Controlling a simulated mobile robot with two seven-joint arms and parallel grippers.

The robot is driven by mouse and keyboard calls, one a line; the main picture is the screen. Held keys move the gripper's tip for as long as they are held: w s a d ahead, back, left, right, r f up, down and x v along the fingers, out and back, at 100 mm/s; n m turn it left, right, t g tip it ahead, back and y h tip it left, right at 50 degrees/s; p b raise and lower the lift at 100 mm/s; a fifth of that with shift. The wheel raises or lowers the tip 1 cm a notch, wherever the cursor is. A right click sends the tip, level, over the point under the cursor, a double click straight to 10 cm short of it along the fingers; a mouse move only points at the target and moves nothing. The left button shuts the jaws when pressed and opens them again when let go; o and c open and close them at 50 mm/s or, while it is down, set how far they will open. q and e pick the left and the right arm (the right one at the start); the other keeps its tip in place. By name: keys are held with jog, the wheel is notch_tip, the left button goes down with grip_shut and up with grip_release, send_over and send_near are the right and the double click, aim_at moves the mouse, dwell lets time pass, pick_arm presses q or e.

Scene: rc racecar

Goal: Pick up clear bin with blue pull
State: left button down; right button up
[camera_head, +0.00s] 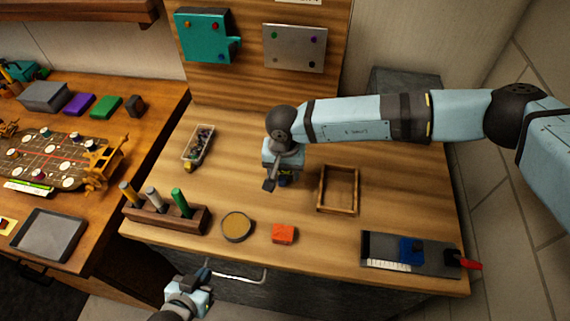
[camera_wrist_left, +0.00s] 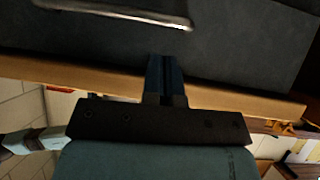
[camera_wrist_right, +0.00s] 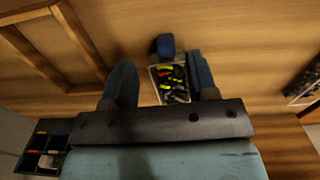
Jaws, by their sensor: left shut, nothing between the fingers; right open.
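The clear bin (camera_wrist_right: 170,92) with a blue pull (camera_wrist_right: 165,45) lies on the wooden table. It holds small dark, yellow, green and red pieces. In the head view my right gripper hides most of it, and a bit of the blue pull (camera_head: 285,182) shows. My right gripper (camera_head: 273,178) is open above the bin. In the right wrist view the bin is between the fingers (camera_wrist_right: 163,82), nearer the right finger, with the pull beyond the tips. My left gripper (camera_head: 205,277) is shut and empty, low in front of the table; its fingers (camera_wrist_left: 163,78) also show in the left wrist view.
A second clear bin with a yellow pull (camera_head: 198,145) lies to the left. A wooden frame tray (camera_head: 322,190) is just right of my right gripper. A tool block (camera_head: 165,217), round dish (camera_head: 237,227), red block (camera_head: 284,233) and grey tray (camera_head: 435,262) line the front edge.

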aim_at(282, 181)
jog(key=f, duration=0.5)
jog(key=shift+s+a+b, duration=0.1)
jog(key=shift+a+b, duration=0.2)
jog(key=shift+b, duration=0.1)
grip_shut()
notch_tip(282, 181, up, 20)
jog(key=p, duration=0.5)
jog(key=shift+p, duration=0.3)
jog(key=shift+s, duration=0.15)
